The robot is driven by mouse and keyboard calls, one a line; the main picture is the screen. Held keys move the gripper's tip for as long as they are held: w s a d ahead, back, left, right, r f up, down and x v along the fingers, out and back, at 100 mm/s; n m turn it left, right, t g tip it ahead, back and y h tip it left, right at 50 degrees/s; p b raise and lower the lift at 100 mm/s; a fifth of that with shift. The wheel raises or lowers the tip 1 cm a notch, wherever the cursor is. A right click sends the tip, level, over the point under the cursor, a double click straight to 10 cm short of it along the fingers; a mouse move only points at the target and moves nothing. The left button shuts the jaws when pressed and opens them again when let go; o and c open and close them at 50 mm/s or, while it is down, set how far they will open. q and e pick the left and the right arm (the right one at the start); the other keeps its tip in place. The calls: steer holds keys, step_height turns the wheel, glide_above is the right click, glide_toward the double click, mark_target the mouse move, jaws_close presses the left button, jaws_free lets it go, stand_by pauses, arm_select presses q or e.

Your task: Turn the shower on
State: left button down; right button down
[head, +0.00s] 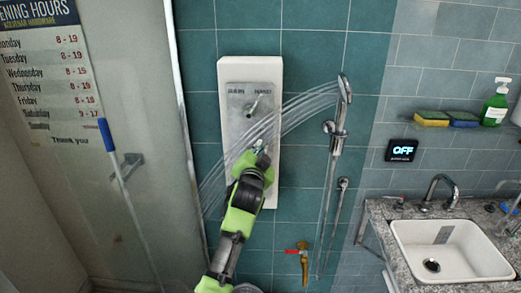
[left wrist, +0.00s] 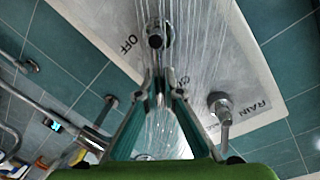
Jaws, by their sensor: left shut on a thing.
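The white shower panel (head: 249,75) is on the teal tiled wall, with RAIN and HAND lettering by its upper lever (head: 253,104). My left gripper (head: 261,147) is at the lower control and shut on its lever, mostly hidden by the fingers. In the left wrist view the fingertips (left wrist: 161,82) close just below the round dark-ended knob (left wrist: 156,40), near the OFF lettering. The upper lever (left wrist: 221,104) is right of the fingers there. Water streams from the hand shower head (head: 344,88) leftward across the panel. My right gripper is not in view.
A red-handled brass tap (head: 303,250) is low on the wall. A glass partition and a blue-handled pole (head: 106,135) are at left.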

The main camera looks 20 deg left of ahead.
arm_select(q)
steer(key=c, duration=2.2)
jaws_free()
steer(key=shift+o, duration=0.2)
steer(key=shift+s, duration=0.1)
steer(key=v, duration=1.1)
steer(key=shift+s, duration=0.45)
steer(key=shift+d, duration=0.1)
